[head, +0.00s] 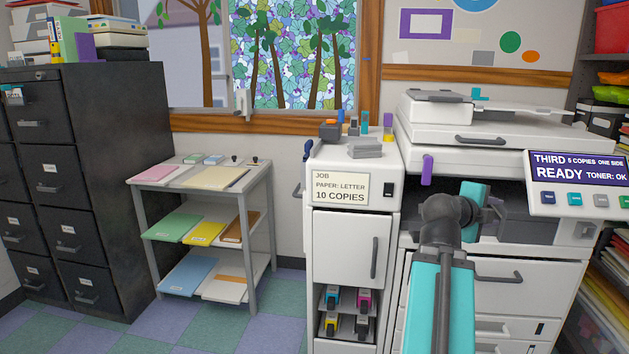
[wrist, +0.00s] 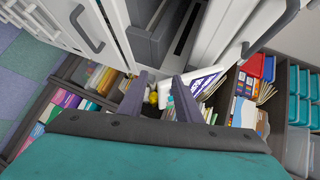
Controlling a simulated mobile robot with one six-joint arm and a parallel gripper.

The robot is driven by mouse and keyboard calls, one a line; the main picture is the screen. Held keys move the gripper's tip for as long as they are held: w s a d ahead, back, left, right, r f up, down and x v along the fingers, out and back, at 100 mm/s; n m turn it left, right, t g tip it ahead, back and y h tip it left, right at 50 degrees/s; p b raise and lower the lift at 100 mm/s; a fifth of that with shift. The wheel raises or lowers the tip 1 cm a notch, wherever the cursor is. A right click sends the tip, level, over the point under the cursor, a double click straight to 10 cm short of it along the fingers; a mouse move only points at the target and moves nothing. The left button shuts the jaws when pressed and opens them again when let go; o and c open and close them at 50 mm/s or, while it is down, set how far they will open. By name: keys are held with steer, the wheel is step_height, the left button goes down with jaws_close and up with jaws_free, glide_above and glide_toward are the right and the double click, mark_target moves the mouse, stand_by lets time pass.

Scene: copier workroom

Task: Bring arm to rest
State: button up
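My arm (head: 440,300), teal with dark grey joints, reaches up in front of the copier (head: 490,130) in the head view. Its dark wrist joint is in front of the copier's middle. The fingers cannot be made out clearly there. In the wrist view my gripper (wrist: 161,78) shows two dark fingers standing apart, and I see nothing held between them. A white panel edge and a small yellow thing show beyond the fingers. How close the panel is to the right finger I cannot tell.
The copier's display panel (head: 573,168) juts out right of my arm. A white cabinet (head: 345,245) with a job sign stands to the left. Shelves with bins (wrist: 299,92) are on the right. A paper stand (head: 205,178) is farther left, with open floor (head: 215,318) before it.

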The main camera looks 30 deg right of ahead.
steer(key=w+a+f+n+t+y+p, duration=0.1)
steer(key=w+a+f+n+y+p, duration=0.15)
steer(key=w+a+f, duration=0.5)
steer(key=w+a+f+n+t+y+p, duration=0.1)
steer(key=w+a+f+n+y+p, duration=0.2)
steer(key=w+f, duration=0.7)
steer(key=w+a+f+n+y+p, duration=0.35)
steer(key=a+f+n+p, duration=0.25)
steer(key=a+f, duration=1.15)
steer(key=s+a+f+n+g+y+p, duration=0.1)
steer(key=s+a+f+n+g+p, duration=0.2)
steer(key=a+f, duration=0.6)
steer(key=s+a+f+n+g+y+p, duration=0.2)
steer(key=s+a+f+n, duration=0.4)
steer(key=s+a+n, duration=0.3)
steer(key=s+a+f+n+g+y+p, duration=0.2)
steer(key=s+a+f+n, duration=0.4)
steer(key=s+a+n, duration=0.4)
steer(key=s+a+g, duration=0.1)
steer(key=s+a, duration=0.2)
steer(key=s, duration=0.2)
steer(key=shift+a+y+p, duration=0.2)
steer(key=shift+y+p, duration=0.1)
steer(key=shift+y, duration=0.1)
